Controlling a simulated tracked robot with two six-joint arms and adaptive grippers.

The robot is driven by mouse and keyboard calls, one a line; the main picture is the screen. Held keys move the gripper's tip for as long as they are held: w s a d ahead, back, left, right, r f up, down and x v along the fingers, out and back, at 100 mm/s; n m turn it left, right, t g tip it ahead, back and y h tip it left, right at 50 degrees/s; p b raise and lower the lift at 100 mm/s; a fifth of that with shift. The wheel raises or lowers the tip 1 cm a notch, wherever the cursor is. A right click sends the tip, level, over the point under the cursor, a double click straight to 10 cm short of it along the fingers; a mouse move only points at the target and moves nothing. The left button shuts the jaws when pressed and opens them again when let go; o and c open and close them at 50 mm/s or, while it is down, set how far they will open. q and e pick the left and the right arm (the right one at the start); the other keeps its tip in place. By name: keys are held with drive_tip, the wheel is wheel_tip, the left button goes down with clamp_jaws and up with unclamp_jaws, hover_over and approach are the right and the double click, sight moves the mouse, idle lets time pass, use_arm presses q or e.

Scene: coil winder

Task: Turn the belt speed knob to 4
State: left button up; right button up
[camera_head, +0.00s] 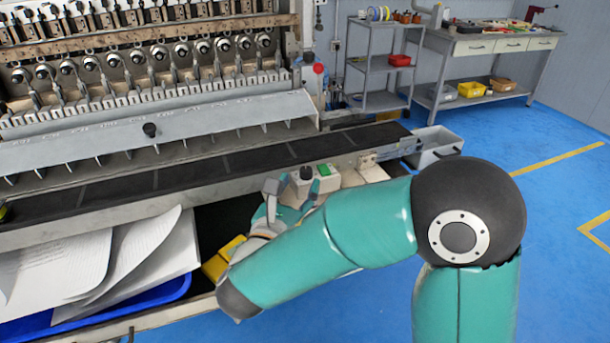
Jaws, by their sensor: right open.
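The belt speed knob (306,173) is a small black knob on a light control box (329,181) at the front edge of the machine, beside a green button (324,170). My right gripper (292,187) is open in front of the box, its fingers spread and pointing toward the knob. In this view the fingers overlap the box's front and left side; I cannot tell whether they touch it. The knob's scale and setting are too small to read. The black belt (240,160) runs behind the box. My left gripper is not in view.
A yellow object (222,259) lies left of my right wrist. Paper sheets (130,255) lie over a blue tray (178,291) at the lower left. A grey bin (436,142) stands at the belt's right end. Blue floor (560,200) is open on the right.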

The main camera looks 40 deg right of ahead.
sight(302, 174)
drive_tip(key=shift+x, duration=1.75)
clamp_jaws()
drive_tip(key=shift+w+a+r+m+g+h+p, duration=0.15)
drive_tip(key=shift+m+g+h+p, duration=0.3)
drive_tip(key=shift+g, duration=0.3)
drive_tip(key=shift+w+a+f+m+g+h+p, duration=0.15)
drive_tip(key=shift+m+g+h+p, duration=0.1)
drive_tip(key=shift+m+g+h, duration=0.35)
drive_tip(key=m+g+p, duration=0.1)
drive_tip(key=g, duration=0.1)
drive_tip(key=m+g+h+p, duration=0.1)
drive_tip(key=g, duration=0.1)
drive_tip(key=shift+w+r+m, duration=0.15)
drive_tip(key=shift+m, duration=0.2)
drive_tip(key=shift+m+g+p, duration=0.35)
drive_tip(key=shift+m+g, duration=0.05)
drive_tip(key=shift+g, duration=0.25)
